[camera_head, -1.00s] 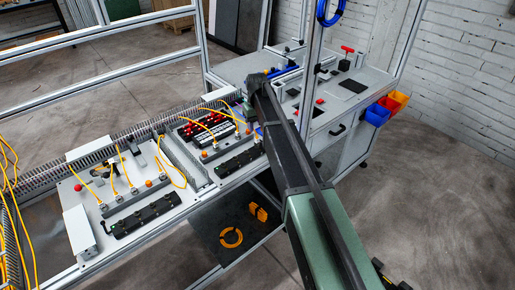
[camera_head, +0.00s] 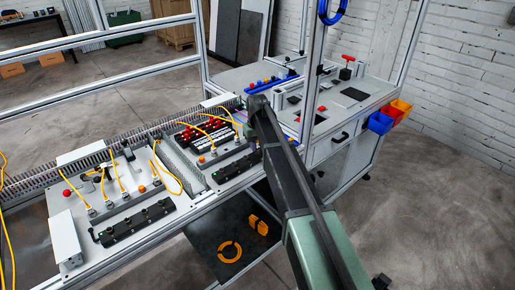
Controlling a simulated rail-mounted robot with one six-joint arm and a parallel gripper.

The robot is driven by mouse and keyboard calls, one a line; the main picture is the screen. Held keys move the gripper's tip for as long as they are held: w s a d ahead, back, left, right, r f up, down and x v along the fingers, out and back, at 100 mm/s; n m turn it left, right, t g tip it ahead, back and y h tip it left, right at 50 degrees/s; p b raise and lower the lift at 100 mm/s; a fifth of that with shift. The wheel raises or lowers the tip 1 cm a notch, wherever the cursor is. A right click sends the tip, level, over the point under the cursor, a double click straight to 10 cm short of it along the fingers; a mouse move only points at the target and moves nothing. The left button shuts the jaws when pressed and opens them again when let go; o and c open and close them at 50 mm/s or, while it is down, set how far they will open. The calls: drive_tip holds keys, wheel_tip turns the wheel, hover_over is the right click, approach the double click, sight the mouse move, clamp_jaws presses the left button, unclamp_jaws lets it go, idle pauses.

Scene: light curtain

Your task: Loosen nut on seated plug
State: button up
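Yellow cables with plugs run to connectors on two panels. On the near left panel, plugs (camera_head: 108,203) sit in a row behind a black connector block (camera_head: 137,221). On the farther panel, yellow cables (camera_head: 228,122) reach plugs near a second black block (camera_head: 238,165). Which plug carries the nut is too small to tell. My arm reaches from the lower right toward the far end of the farther panel. My gripper is not distinguishable; the arm's far end hides what lies behind it.
A workbench (camera_head: 355,115) with a red-handled tool (camera_head: 346,66) stands behind my arm. Blue (camera_head: 380,122) and orange (camera_head: 402,106) bins hang on its right side. A frame post rises near the arm. Orange parts (camera_head: 229,252) lie on a lower shelf. The floor at right is clear.

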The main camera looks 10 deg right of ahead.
idle(0.4)
drive_tip(key=n, duration=0.4)
drive_tip(key=shift+f, duration=0.1)
drive_tip(key=n, duration=0.3)
drive_tip(key=o, duration=0.7)
wheel_tip(320, 180, up, 7)
drive_tip(key=p, duration=0.7)
